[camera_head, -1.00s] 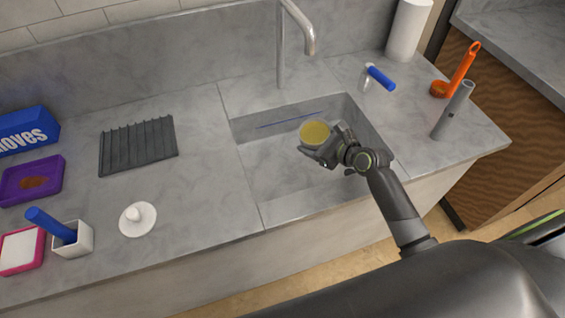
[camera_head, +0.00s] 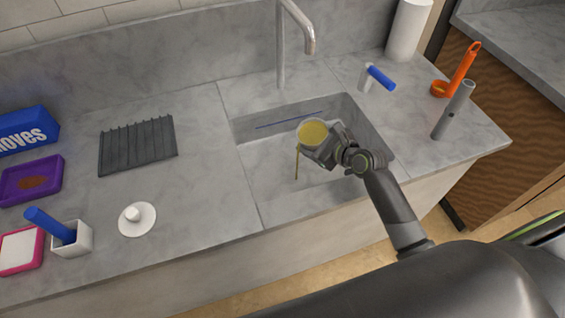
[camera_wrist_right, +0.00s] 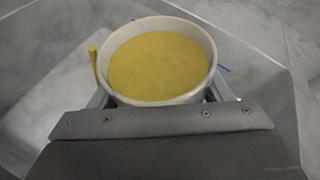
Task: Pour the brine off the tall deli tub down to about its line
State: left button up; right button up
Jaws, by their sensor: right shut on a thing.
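The tall deli tub (camera_head: 312,131) is a pale round tub filled with yellow brine, held over the sink. My right gripper (camera_head: 323,146) is shut on it. The tub tilts to the left in the head view, and a thin yellow stream (camera_head: 297,163) falls from its rim into the sink. In the right wrist view, the tub (camera_wrist_right: 206,82) sits between the fingers with the brine surface wide and close below the rim. The stream (camera_wrist_right: 93,65) shows at its left side. The tub's line is not visible. My left gripper is not in view.
The grey sink basin (camera_head: 262,180) lies under the tub, with a tap (camera_head: 281,60) behind it. A blue-handled tool (camera_head: 381,77), a grey tube (camera_head: 452,112) and an orange scoop (camera_head: 464,66) stand to the right. A drying mat (camera_head: 138,146) and a white lid (camera_head: 138,219) lie left.

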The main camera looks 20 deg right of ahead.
jog(key=shift+s+a+r+n+h+b, duration=0.25)
jog(key=shift+a+r+n+h+b, duration=0.2)
jog(key=shift+a+n+h+b, duration=0.3)
dwell(2.0)
jog(key=shift+s+a+r+t+p, duration=0.1)
jog(key=shift+r+t+p, duration=0.1)
jog(key=shift+t+p, duration=0.1)
dwell(0.4)
jog(key=shift+f, duration=0.2)
jog(key=shift+d+r+m+y, duration=0.1)
jog(key=shift+d+m+y, duration=0.15)
jog(key=shift+d, duration=0.1)
jog(key=shift+w+d+f+m+y+p, duration=0.35)
jog(key=shift+d+f+m+y+p, duration=0.1)
jog(key=shift+d+m+y+p, duration=0.15)
jog(key=shift+w+d+f+g, duration=0.1)
jog(key=shift+f+g, duration=0.15)
jog(key=shift+g, duration=0.15)
jog(key=shift+w+d+f+m+y, duration=0.15)
jog(key=shift+d+f+m+y, duration=0.25)
jog(key=shift+m, duration=0.3)
jog(key=shift+w+d+f+m, duration=0.1)
jog(key=shift+d+f+m, duration=0.1)
jog(key=shift+d+m, duration=0.15)
